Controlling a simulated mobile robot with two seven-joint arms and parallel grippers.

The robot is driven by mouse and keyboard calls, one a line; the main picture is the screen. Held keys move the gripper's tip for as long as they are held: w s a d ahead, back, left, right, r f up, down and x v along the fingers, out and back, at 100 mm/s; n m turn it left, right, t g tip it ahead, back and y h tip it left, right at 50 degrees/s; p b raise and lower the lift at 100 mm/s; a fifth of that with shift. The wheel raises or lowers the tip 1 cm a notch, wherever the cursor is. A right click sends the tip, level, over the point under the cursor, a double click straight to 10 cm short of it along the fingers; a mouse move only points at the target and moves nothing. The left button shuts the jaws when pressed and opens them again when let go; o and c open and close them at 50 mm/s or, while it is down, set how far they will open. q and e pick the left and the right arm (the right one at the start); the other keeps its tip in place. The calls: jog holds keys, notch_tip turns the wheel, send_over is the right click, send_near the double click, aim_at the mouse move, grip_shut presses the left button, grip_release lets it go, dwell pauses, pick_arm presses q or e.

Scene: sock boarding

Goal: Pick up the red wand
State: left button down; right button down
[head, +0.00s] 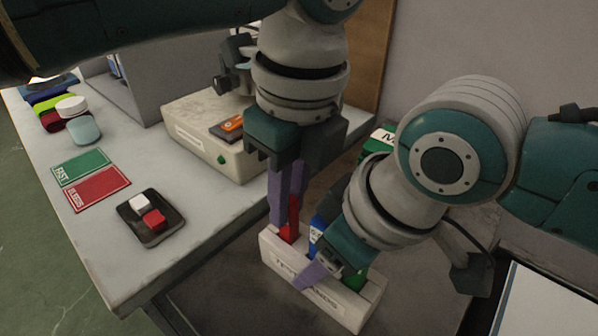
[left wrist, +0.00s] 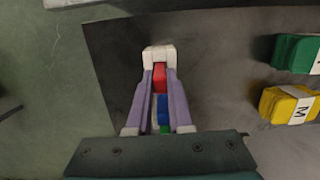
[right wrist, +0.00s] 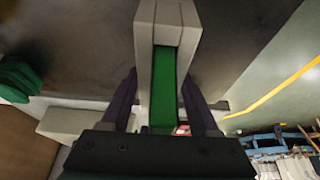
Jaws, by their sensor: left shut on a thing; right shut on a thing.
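The red wand (head: 291,219) stands in the left end slot of a long white holder (head: 358,318) with a printed label on its front. My left gripper (head: 283,212) points down with its purple fingers shut on the red wand. The left wrist view shows the wand's red top (left wrist: 160,77) between the fingers. My right gripper (head: 310,276) has its fingers on both sides of the white holder and is shut on it. The right wrist view shows the holder's walls (right wrist: 144,60) with a green wand (right wrist: 163,85) between them. A blue wand (head: 316,233) shows in the holder's middle.
On the grey table are a white box (head: 188,128) with a green button, a black tray (head: 157,235) with cubes, and green (head: 82,166) and red (head: 100,188) cards. Green (left wrist: 296,53) and yellow (left wrist: 288,105) labelled bundles lie right in the left wrist view.

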dwell(0.3)
pick_arm(q)
notch_tip(320, 180, up, 10)
dwell(0.4)
pick_arm(e)
jog(key=shift+c, duration=0.2)
grip_release()
